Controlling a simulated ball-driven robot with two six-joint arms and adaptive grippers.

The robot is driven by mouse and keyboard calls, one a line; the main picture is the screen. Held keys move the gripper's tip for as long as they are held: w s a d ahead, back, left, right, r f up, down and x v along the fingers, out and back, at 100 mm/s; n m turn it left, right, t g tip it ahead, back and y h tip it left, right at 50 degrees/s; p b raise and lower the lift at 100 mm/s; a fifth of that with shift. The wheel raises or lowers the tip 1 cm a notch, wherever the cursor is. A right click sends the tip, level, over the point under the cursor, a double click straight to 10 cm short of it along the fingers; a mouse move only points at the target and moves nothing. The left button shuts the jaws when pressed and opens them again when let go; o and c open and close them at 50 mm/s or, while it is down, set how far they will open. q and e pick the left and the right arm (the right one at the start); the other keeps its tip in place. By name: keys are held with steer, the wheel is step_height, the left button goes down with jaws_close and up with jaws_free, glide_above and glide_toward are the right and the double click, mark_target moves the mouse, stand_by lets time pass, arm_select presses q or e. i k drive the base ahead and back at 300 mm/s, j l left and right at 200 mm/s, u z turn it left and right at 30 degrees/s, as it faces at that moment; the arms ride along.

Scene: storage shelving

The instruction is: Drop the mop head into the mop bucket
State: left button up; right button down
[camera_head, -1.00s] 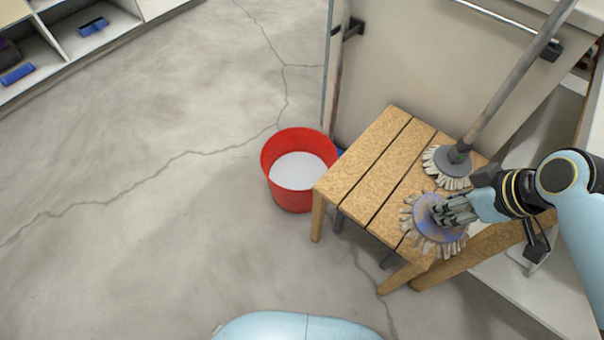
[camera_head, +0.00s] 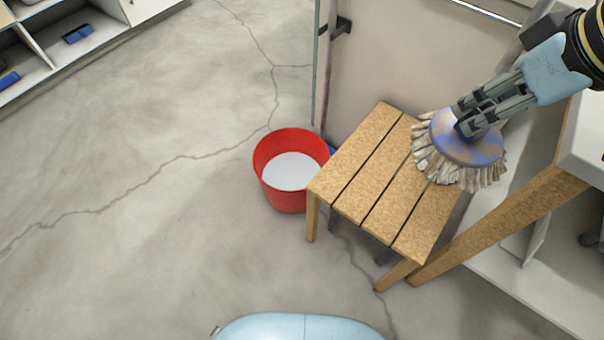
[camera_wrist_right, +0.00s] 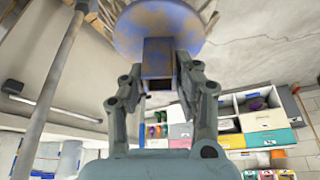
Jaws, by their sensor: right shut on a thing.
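The mop head (camera_head: 468,148) has a worn blue-purple disc and a fringe of pale strands. My right gripper (camera_head: 474,117) is shut on the block on its top and holds it up over the wooden stool, strands down. The right wrist view shows the fingers (camera_wrist_right: 163,90) closed on that block, with the disc (camera_wrist_right: 160,28) beyond. The red mop bucket (camera_head: 287,198), with a whitish inside, stands upright on the floor, left of the stool and apart from the mop head. My left gripper is not in view.
The slatted wooden stool (camera_head: 360,155) stands right beside the bucket. A pale cabinet panel (camera_head: 385,55) rises behind it, and shelving is at right. A mop handle (camera_wrist_right: 50,90) shows in the right wrist view. The floor left of the bucket is clear.

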mark_target(297, 185)
steer(key=i+j+z, duration=0.1)
steer(key=j, duration=0.35)
steer(key=i+j+z, duration=0.15)
steer(key=j, duration=0.3)
steer(key=i+j+z, duration=0.1)
steer(key=i+j, duration=0.15)
steer(key=j, duration=0.25)
steer(key=i+j+z, duration=0.1)
steer(key=j, duration=0.4)
steer(key=i+j+z, duration=0.1)
steer(key=j, duration=0.4)
steer(key=i+j+z, duration=0.15)
steer(key=j, duration=0.35)
